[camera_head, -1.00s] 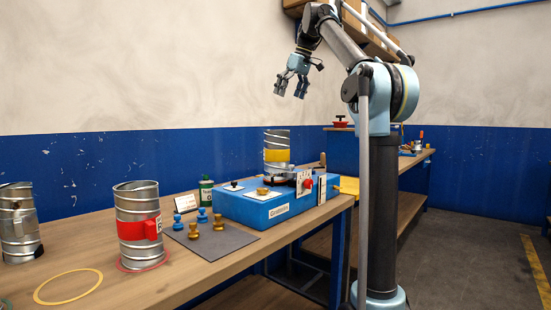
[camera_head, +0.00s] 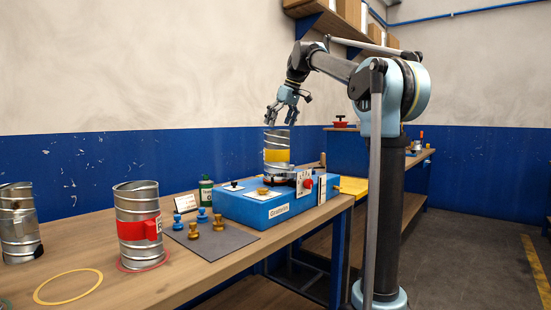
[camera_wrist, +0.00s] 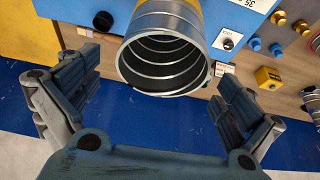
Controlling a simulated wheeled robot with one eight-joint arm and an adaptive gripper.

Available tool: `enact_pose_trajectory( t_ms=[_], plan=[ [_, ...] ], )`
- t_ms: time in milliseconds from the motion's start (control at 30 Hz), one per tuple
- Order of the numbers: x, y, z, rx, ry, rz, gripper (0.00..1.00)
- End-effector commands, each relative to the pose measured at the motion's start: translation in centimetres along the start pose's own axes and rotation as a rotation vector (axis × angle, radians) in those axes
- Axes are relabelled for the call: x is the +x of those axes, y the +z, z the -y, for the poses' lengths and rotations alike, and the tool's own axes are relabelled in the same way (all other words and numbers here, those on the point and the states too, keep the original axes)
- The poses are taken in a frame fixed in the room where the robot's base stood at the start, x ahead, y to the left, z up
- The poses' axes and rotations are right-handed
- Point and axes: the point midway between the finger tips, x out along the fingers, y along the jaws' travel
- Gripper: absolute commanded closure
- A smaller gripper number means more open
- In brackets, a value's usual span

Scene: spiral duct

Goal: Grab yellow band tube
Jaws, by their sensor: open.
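The yellow band tube (camera_head: 277,146) is a spiral metal duct with a yellow band. It stands upright on the blue box (camera_head: 272,207) in the head view. My gripper (camera_head: 283,121) is right above its top end, fingers pointing down. In the wrist view the tube's open end (camera_wrist: 162,55) lies between my two spread fingers (camera_wrist: 155,95), nearer the upper side of the picture. The fingers look apart from the tube wall there. Its yellow band (camera_wrist: 186,6) shows only in part at the picture's top. My gripper is open and empty.
A red band tube (camera_head: 137,225) stands on the bench (camera_head: 185,255), with another metal tube (camera_head: 17,225) at far left. Blue and brass knobs stand on a grey mat (camera_head: 236,240). A red knob (camera_head: 308,183) sits beside the yellow tube. An empty yellow ring (camera_head: 68,287) marks the bench.

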Motion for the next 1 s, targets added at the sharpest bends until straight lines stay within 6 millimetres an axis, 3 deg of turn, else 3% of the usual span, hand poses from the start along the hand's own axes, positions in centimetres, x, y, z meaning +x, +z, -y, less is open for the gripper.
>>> enact_pose_trajectory(
  t_ms=[400,700,767,1000],
  plan=[
    [4.7,-0.2,0.1,0.000,0.000,0.000,0.00],
    [5.2,-0.2,0.1,0.000,0.000,0.000,0.00],
    [5.1,-0.2,0.1,0.000,0.000,0.000,0.09],
    [5.1,-0.2,0.1,0.000,0.000,0.000,0.64]
  ],
)
